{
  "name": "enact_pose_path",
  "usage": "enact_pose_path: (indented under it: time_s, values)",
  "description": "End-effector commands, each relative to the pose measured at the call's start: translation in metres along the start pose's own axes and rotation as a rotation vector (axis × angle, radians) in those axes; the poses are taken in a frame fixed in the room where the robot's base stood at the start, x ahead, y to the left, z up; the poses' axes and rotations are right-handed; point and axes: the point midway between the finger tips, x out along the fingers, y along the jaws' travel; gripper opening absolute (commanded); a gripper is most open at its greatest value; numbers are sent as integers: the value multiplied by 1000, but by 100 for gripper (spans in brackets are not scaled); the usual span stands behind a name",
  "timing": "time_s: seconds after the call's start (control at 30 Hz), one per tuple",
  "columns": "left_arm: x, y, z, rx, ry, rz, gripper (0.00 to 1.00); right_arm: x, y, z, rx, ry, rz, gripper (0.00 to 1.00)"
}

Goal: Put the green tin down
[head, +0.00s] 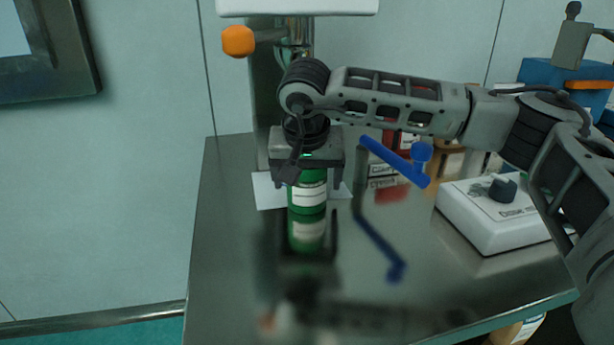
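The green tin (308,194) with a white label stands upright on the steel table, its base meeting its reflection. My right gripper (308,178) points down over it from above, with one finger on each side of the tin's upper part. The fingers look spread wider than the tin, with a narrow gap at the right. The tin's top is partly hidden by the gripper. My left gripper is not in view.
The steel table (233,255) is clear to the left and front. A white sheet (268,191) lies behind the tin. To the right are a blue-handled post (393,160), a red-labelled container (380,170) and a white control box (490,222) with a black knob. An orange knob (238,41) hangs above.

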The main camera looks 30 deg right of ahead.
Motion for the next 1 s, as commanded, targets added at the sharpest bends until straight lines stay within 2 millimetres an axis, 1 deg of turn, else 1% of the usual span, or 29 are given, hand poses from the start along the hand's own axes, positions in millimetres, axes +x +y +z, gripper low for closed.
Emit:
enact_pose_path:
  time_s: [0.17, 0.27, 0.5, 0.63, 0.8, 1.0]
  values:
    - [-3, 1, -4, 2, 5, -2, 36, -11, 0, -2, 0, 2, -2, 85]
    - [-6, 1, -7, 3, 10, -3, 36, -28, -1, -2, 1, 3, -4, 85]
    - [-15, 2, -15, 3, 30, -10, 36, -81, -1, -2, -1, 3, -3, 85]
    - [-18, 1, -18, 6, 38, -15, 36, -104, -1, -2, -1, 2, -3, 85]
    - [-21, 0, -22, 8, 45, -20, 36, -120, -1, -1, -2, 1, -1, 85]
    - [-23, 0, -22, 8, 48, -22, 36, -123, 0, -1, -2, 0, -1, 85]
